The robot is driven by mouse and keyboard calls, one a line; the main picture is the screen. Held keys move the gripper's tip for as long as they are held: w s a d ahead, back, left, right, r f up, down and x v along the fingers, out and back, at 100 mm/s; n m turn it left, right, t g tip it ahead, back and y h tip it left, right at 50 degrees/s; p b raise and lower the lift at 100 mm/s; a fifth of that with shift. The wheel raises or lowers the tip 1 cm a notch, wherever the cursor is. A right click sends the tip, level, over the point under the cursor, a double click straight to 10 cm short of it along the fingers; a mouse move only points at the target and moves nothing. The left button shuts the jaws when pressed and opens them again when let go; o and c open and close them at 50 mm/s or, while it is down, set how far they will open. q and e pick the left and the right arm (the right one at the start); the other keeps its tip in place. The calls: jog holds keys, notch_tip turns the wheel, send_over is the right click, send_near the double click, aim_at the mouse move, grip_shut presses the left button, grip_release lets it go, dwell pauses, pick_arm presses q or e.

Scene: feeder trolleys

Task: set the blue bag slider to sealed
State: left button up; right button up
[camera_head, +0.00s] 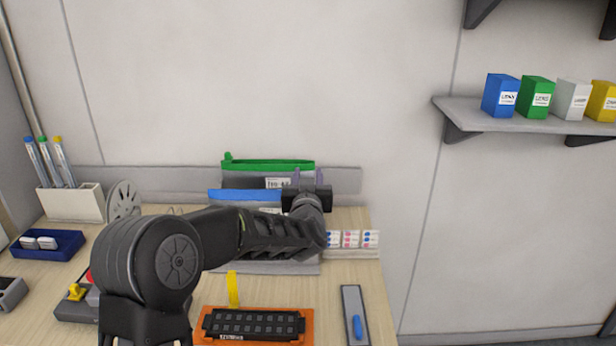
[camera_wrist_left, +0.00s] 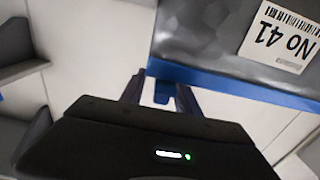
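The blue bag's bar (camera_head: 244,195) runs along the top of a grey bag on the back of the worktable. A small blue slider tab (camera_wrist_left: 162,89) shows at one end of the bar, between my fingers. My left gripper (camera_head: 307,177) is at the bar's right end. In the left wrist view its fingers (camera_wrist_left: 160,92) stand apart on either side of the tab, with gaps visible. My arm hides part of the bag. My right gripper is not in view.
A green-barred bag (camera_head: 270,165) is just behind, its knob at the left end. An orange tray (camera_head: 308,325), a grey plate with a blue handle (camera_head: 355,312), a blue tray (camera_head: 60,246) and a pen holder (camera_head: 75,203) stand around. A shelf (camera_head: 470,115) holds several boxes.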

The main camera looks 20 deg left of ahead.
pick_arm(q)
jog(key=b+v, duration=0.2)
jog(key=v, duration=0.5)
jog(key=shift+s+d, duration=0.15)
jog(key=shift+s, duration=0.2)
